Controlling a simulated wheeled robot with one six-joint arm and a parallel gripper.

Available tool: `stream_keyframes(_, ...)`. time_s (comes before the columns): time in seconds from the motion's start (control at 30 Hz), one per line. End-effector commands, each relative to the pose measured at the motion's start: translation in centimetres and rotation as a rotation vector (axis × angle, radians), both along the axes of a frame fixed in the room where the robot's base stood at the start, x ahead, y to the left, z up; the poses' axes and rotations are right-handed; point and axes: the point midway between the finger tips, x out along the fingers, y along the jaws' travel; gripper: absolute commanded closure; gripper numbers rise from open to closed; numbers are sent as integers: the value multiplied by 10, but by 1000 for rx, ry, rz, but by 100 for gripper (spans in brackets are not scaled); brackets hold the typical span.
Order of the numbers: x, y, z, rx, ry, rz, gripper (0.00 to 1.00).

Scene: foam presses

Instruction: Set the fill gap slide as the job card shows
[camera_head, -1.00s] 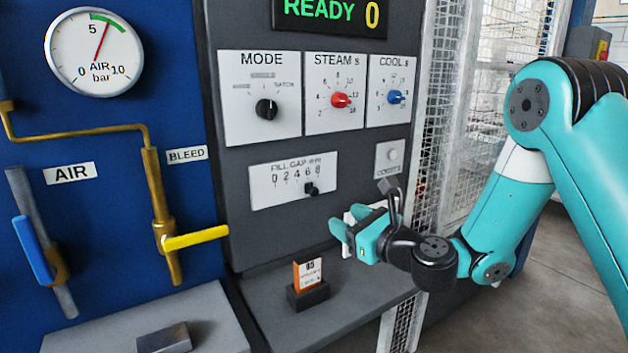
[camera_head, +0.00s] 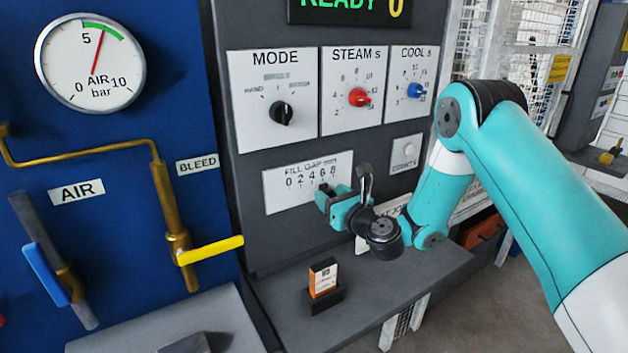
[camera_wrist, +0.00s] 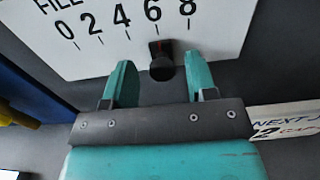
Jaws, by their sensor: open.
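The fill gap slide's black knob (camera_wrist: 161,62) stands on a white scale plate (camera_wrist: 85,45) marked 0, 2, 4, 6, 8. In the wrist view the knob sits just below the 6. My gripper (camera_wrist: 160,80) is open, its two teal fingers pointing at the plate. In the head view my gripper (camera_head: 330,203) is in front of the lower right of the fill gap plate (camera_head: 285,200) and hides most of the knob. The job card (camera_head: 323,279), orange and white, stands in a black holder; its writing is too small to read.
Above are the mode knob (camera_head: 282,113), red steam knob (camera_head: 359,97) and blue cool knob (camera_head: 415,90). A small round button (camera_head: 407,154) is right of the fill gap plate. The yellow bleed lever (camera_head: 210,250) sticks out at left. The grey shelf (camera_head: 400,285) is mostly clear.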

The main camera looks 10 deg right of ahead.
Motion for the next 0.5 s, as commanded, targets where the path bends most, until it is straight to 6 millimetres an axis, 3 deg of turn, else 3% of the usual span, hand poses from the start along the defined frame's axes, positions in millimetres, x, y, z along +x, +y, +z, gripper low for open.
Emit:
stream_keyframes(0.47,6,-9,-1,-1,1,-18,48)
stream_keyframes(0.5,6,-9,-1,-1,1,-18,57)
